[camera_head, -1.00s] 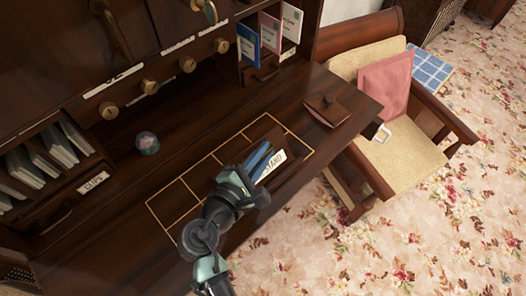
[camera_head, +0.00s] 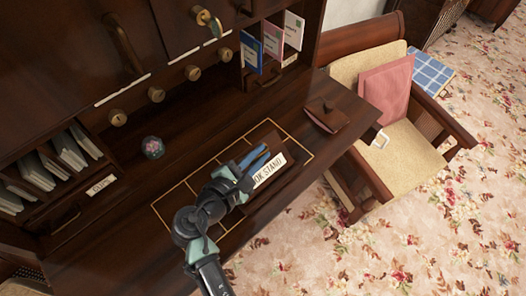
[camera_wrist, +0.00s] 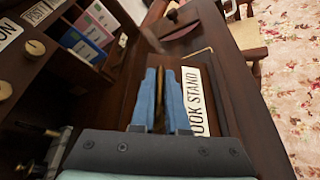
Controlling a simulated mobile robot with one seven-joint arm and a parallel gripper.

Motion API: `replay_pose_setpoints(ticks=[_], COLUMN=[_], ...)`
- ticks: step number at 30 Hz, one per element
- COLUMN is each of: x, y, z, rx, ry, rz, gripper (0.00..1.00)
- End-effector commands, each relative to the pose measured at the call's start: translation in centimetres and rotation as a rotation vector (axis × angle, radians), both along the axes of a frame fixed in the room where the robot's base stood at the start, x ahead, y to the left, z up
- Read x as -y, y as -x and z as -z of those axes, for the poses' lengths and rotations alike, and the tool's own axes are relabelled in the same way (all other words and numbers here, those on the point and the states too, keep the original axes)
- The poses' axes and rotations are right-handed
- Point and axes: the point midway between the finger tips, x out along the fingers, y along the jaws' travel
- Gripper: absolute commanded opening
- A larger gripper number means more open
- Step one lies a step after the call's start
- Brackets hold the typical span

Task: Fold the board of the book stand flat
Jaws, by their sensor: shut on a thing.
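The dark brown book stand (camera_head: 271,141) lies on the desk inside a thin gold outline. Its white label (camera_head: 269,170) reads "OK STAND" where it shows and "BOOK STAND" in the wrist view (camera_wrist: 198,102). My gripper (camera_head: 257,156) is over the stand, beside the label. Its two blue fingers also show in the wrist view (camera_wrist: 162,80), shut on a thin brown piece between them, which appears to be the stand's board. The fingers and wrist hide much of the board, so I cannot tell its exact tilt.
A brown box or case (camera_head: 327,116) with a small knob lies at the desk's right end. A round paperweight (camera_head: 153,147) sits to the left. Upright cards (camera_head: 272,40) stand in pigeonholes behind. An armchair (camera_head: 395,155) stands close to the desk's right edge.

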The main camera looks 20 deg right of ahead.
Motion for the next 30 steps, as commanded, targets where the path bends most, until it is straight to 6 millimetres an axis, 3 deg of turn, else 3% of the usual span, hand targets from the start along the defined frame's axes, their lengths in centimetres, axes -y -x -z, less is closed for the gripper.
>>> replay_pose_setpoints(ticks=[4, 21, 30], x=[-0.5, -1.6, -1.9], y=[-1.3, -4.4, -5.0], z=[-0.1, 3.6, 4.9], rx=[-0.127, -0.603, -0.682], ry=[0.05, 0.229, 0.257], rz=[-0.003, 0.0, -0.001], gripper=[0.0, 0.0, 0.0])
